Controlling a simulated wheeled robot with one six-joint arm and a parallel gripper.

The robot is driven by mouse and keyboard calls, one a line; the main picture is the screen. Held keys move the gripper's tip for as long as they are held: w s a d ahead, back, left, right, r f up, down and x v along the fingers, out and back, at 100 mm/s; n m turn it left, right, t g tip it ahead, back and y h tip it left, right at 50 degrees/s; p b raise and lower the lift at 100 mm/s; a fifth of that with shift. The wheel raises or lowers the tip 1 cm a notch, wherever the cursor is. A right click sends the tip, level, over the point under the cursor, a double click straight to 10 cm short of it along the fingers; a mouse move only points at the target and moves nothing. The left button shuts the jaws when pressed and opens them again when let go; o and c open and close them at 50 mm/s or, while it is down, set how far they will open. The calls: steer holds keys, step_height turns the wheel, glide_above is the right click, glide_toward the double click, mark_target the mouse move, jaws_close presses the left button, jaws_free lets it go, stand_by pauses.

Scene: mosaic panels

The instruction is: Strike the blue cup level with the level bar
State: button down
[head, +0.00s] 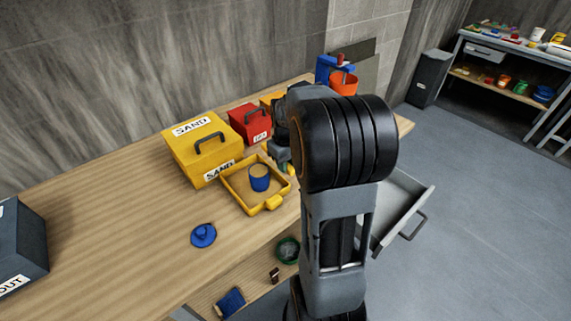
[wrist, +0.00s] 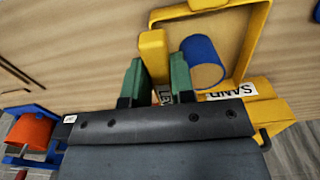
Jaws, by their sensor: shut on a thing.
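The blue cup (head: 259,183) stands upright inside the yellow tray (head: 240,204). Its top shows sand-coloured, but I cannot tell whether the sand is heaped or flat. The cup also shows in the wrist view (wrist: 202,53), just right of my fingers. In the head view my gripper (head: 286,167) is at the tray's right edge, beside the cup and partly hidden by my arm.
A yellow sand box (head: 181,152) and a red box (head: 244,124) stand behind the tray. A blue lid (head: 203,236) lies on the bench in front. A dark box (head: 20,248) stands at left. An open drawer (head: 404,210) juts out at right. Bench between is clear.

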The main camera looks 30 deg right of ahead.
steer(key=shift+r+p, duration=0.75)
steer(key=shift+r, duration=0.45)
steer(key=shift+r, duration=0.1)
